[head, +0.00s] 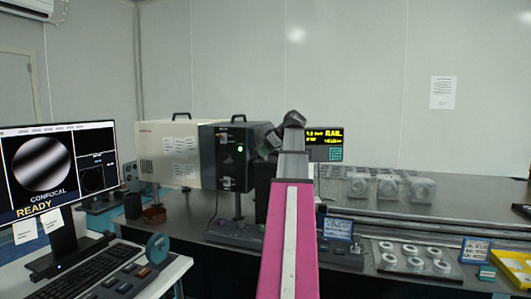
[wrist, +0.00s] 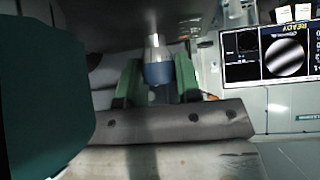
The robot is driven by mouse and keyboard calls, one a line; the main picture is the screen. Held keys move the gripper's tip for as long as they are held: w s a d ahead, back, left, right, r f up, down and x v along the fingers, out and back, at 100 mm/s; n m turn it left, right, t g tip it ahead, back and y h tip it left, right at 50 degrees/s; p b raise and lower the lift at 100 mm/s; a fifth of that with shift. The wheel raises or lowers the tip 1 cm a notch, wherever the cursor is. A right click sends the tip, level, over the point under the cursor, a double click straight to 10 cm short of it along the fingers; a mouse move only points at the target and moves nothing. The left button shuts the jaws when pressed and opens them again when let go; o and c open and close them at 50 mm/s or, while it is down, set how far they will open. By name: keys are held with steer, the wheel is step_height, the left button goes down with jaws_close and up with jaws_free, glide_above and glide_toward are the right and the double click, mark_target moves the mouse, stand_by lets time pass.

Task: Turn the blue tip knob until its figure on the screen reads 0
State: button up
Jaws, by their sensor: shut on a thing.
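A knob with a blue band (wrist: 158,72) and a pale metal shaft is in the upper middle of the wrist view. My gripper (wrist: 158,82) has its green fingers on either side of it and is shut on it. In the head view my pink arm hides the knob and the fingers. The screen (head: 58,168) at the left of the head view shows a round patch of slanted dark and light bands, "CONFOCAL" and "READY". It also shows upside down in the wrist view (wrist: 270,52). I cannot read a tip figure in either view.
A beige and dark instrument box (head: 170,152) stands behind my arm. A small display (head: 325,145) reads "RAIL". Several grey mounts (head: 390,187) and a tray of white rings (head: 414,258) are on the right. A keyboard (head: 85,270) lies at front left.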

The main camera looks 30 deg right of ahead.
steer(key=o, duration=0.9)
steer(key=v, duration=1)
steer(key=shift+s+d+r, duration=0.15)
steer(key=shift+s+r, duration=0.05)
steer(key=shift+r, duration=0.1)
